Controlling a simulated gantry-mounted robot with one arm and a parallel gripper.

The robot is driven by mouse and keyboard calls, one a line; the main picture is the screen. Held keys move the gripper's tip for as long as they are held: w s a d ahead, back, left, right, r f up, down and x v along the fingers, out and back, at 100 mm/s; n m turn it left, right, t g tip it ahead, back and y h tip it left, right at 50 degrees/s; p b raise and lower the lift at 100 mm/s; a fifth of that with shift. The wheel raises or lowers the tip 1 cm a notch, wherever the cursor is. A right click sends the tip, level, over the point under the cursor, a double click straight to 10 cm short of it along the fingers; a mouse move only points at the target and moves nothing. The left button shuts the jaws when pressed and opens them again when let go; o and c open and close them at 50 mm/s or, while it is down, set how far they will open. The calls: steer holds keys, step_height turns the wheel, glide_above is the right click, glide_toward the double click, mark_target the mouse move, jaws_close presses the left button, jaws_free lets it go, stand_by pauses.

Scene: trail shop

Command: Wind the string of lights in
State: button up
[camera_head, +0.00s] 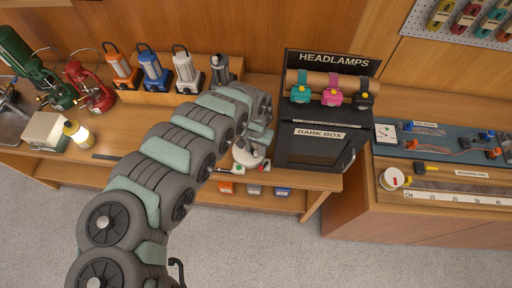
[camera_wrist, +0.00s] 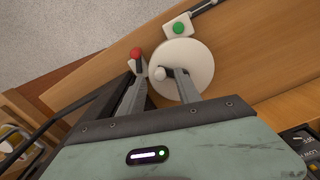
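A round white disc (camera_wrist: 184,62) with a small white knob (camera_wrist: 160,73) shows beyond my fingers in the wrist view. My gripper (camera_wrist: 157,72) has its two fingers apart, with the knob between the tips in the picture. I see no finger clearly pressed on the knob. In the head view the white device (camera_head: 249,153) stands at the counter's front edge, left of the dark box, partly hidden by my arm. A red ball-ended lever (camera_wrist: 136,54) and a green button (camera_wrist: 179,28) sit beside the disc. I cannot make out the string of lights.
The black dark box (camera_head: 312,148) with headlamps above stands close right of the device. A measuring bench (camera_head: 440,222) is at the right.

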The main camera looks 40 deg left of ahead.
steer(key=shift+f, duration=0.15)
steer(key=shift+w+f+b, duration=0.1)
steer(key=shift+f+b, duration=0.8)
steer(key=shift+f, duration=0.35)
steer(key=shift+c, duration=0.2)
jaws_close()
steer(key=shift+a+r, duration=0.1)
